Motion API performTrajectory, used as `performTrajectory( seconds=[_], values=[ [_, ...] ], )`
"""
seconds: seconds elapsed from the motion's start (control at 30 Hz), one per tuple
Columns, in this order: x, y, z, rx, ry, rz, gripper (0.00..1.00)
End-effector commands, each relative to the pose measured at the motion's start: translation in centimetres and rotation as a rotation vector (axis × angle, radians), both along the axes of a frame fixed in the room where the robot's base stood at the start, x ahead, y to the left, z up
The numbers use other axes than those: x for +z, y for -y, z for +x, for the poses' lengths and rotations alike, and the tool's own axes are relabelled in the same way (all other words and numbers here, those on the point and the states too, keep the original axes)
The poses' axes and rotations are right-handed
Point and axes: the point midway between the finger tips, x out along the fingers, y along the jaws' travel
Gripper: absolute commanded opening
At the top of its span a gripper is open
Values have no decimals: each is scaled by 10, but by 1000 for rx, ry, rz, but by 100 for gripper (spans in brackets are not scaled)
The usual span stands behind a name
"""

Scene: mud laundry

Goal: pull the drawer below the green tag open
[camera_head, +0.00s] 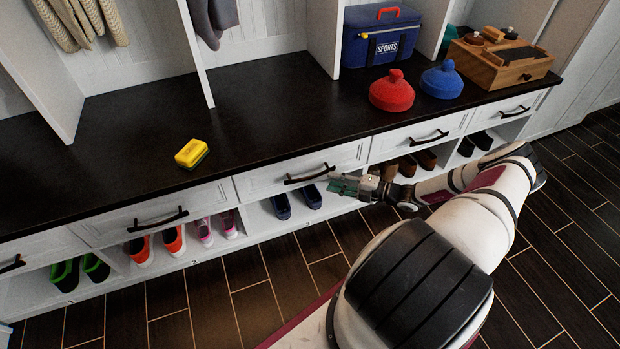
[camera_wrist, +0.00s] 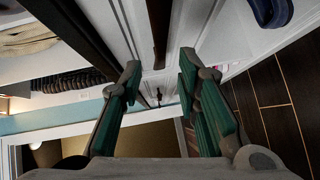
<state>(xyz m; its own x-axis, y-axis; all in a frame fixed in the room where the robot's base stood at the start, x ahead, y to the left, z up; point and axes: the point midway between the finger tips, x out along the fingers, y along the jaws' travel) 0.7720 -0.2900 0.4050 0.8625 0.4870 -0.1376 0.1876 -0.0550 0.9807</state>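A row of white drawers runs under the black bench top; all look shut. The middle drawer (camera_head: 265,182) has a dark bar handle (camera_head: 310,174). My gripper (camera_head: 335,187) is just right of and slightly below that handle. In the wrist view my gripper (camera_wrist: 160,64) is open, with nothing between its green-padded fingers. A dark handle (camera_wrist: 159,30) shows beyond the gap between the fingertips, apart from them. Other drawers have handles to the left (camera_head: 160,218) and to the right (camera_head: 428,137). I cannot make out a green tag in either view.
Blue shoes (camera_head: 282,205) and several other pairs sit in cubbies under the drawers. The wooden floor in front is clear.

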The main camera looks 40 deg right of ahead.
Motion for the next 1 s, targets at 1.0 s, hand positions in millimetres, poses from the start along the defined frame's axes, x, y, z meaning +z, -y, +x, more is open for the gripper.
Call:
performTrajectory(
  seconds=[1.0],
  values=[
    [-13,-45,79,1,0,-1,12]
  ],
)
